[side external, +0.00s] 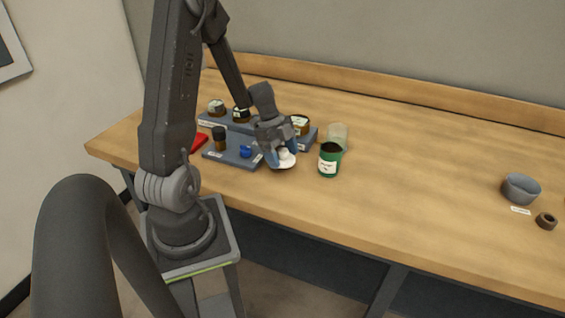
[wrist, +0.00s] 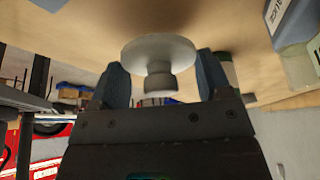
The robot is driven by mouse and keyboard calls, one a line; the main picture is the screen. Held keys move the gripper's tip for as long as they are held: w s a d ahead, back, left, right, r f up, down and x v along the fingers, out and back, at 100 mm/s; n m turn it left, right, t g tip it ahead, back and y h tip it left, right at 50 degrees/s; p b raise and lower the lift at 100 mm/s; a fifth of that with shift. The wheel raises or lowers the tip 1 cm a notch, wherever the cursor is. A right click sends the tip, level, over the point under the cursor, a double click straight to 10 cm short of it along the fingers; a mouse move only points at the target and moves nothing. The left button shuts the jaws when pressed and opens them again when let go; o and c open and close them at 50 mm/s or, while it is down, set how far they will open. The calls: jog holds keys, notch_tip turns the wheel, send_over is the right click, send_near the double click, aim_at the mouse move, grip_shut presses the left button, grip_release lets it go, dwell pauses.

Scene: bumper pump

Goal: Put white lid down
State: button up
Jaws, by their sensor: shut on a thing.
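The white lid (wrist: 158,55) is a round disc with a knob, seen close up in the wrist view. My gripper (wrist: 160,80) is shut on the knob, with a blue finger on each side. In the side view the lid (side external: 286,163) hangs tilted under my gripper (side external: 280,153), near the front edge of the blue-grey trays. Whether the lid touches the table is hard to tell. A green can with a white label (side external: 329,161) stands open just right of the lid, showing dark contents.
A clear glass (side external: 338,133) stands behind the can. The blue-grey tray (side external: 232,158) holds a dark bottle (side external: 219,139) and a blue item (side external: 245,152). Several jars stand behind. A red object (side external: 199,143) lies left. A grey bowl (side external: 521,187) and brown ring (side external: 546,221) are far right. The table's middle is clear.

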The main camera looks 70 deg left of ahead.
aim_at(282, 163)
jog(key=shift+f, duration=1.4)
jog(key=shift+f, duration=0.15)
jog(key=shift+f, duration=0.1)
